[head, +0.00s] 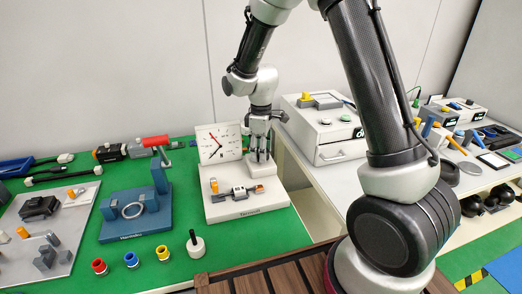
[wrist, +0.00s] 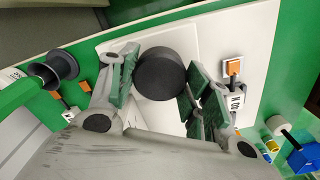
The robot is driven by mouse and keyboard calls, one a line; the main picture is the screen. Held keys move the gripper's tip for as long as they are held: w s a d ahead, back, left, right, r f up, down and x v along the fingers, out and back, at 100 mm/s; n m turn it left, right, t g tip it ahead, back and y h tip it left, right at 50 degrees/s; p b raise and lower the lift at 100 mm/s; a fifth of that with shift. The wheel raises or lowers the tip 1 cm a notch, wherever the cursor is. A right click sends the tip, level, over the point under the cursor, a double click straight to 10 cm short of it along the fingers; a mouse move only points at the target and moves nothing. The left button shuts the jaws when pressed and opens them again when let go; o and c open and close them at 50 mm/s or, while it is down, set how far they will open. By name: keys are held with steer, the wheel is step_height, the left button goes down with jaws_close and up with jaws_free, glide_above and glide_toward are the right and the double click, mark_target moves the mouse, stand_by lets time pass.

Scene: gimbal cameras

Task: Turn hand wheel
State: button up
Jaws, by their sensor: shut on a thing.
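The hand wheel appears in the wrist view as a dark, round, knob-like piece (wrist: 160,73) between my finger pads. In the head view my gripper (head: 260,156) points down at the back right of a white station (head: 243,207), beside an upright white panel with a dial and red pointer (head: 218,142). The fingers hide the wheel there. In the wrist view my gripper (wrist: 158,88) has its green-padded fingers on either side of the wheel, closed on it. The wheel's turn angle cannot be told.
A small valve-like part with orange ends (head: 237,192) lies on the station's front. A white round base with a black stick (head: 195,243) stands at the front left. A blue stand (head: 137,213) is further left. A white drawer unit (head: 325,130) stands to the right.

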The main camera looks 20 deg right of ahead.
steer(key=o, duration=1)
steer(key=shift+o, duration=0.2)
steer(key=shift+r, duration=0.1)
step_height(320, 180, up, 12)
steer(key=s+d+r+m+t, duration=0.1)
steer(key=s+d+r+m, duration=0.2)
steer(key=s, duration=0.6)
steer(key=s+d+r+m+t, duration=0.2)
steer(key=s+d+r+m, duration=0.2)
steer(key=s+d, duration=0.3)
steer(key=s+d+r+m+t, duration=0.1)
steer(key=s+d+r+m, duration=0.3)
steer(key=s, duration=0.7)
steer(key=shift+d+m, duration=0.3)
steer(key=shift+d, duration=0.15)
